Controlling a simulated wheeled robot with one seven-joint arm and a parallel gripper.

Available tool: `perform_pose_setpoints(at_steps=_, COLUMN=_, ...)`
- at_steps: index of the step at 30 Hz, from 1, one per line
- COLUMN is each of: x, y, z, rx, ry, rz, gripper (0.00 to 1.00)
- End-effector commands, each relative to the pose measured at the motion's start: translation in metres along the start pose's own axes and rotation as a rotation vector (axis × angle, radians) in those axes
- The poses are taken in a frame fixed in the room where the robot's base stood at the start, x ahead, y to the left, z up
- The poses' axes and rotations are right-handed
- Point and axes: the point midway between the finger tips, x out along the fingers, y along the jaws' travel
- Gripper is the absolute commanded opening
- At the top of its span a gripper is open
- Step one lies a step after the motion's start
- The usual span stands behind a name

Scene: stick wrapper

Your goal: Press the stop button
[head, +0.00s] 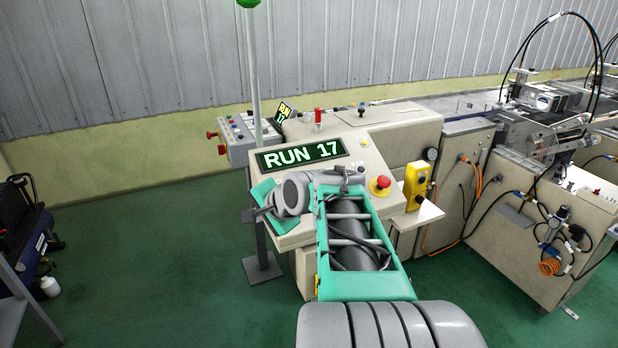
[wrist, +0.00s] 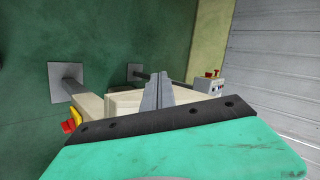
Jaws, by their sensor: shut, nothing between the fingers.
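A red mushroom button (head: 380,185) on a yellow base sits at the right of the sloped console (head: 370,150). No label on it is readable, so I cannot tell if it is the stop button. My arm covers much of the console front, and any buttons there are hidden. A lit display (head: 301,155) above reads "RUN 17". My gripper (head: 249,215) is at the console's left edge, left of the red button and apart from it. In the wrist view my gripper (wrist: 159,80) has its fingers together and empty, with the cream machine behind them.
A grey control box (head: 240,137) with red knobs stands at the left, beside a pole (head: 253,65). A yellow box (head: 416,185) hangs right of the red button. More machinery (head: 545,190) with cables fills the right.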

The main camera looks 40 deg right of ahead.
Motion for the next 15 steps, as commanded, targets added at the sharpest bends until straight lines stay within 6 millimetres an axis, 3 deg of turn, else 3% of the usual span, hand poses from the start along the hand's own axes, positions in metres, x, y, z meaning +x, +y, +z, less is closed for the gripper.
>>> perform_pose_setpoints(at_steps=1, x=-0.009, y=-0.009, z=-0.037, rx=0.152, ry=0.033, rz=-0.060, gripper=0.00)
perform_pose_setpoints(at_steps=6, x=-0.050, y=-0.028, z=-0.135, rx=0.620, ry=0.062, rz=-0.298, gripper=0.00)
perform_pose_setpoints(at_steps=10, x=-0.078, y=-0.030, z=-0.176, rx=0.824, ry=0.048, rz=-0.419, gripper=0.00)
perform_pose_setpoints(at_steps=15, x=-0.089, y=-0.030, z=-0.190, rx=0.904, ry=0.033, rz=-0.467, gripper=0.00)
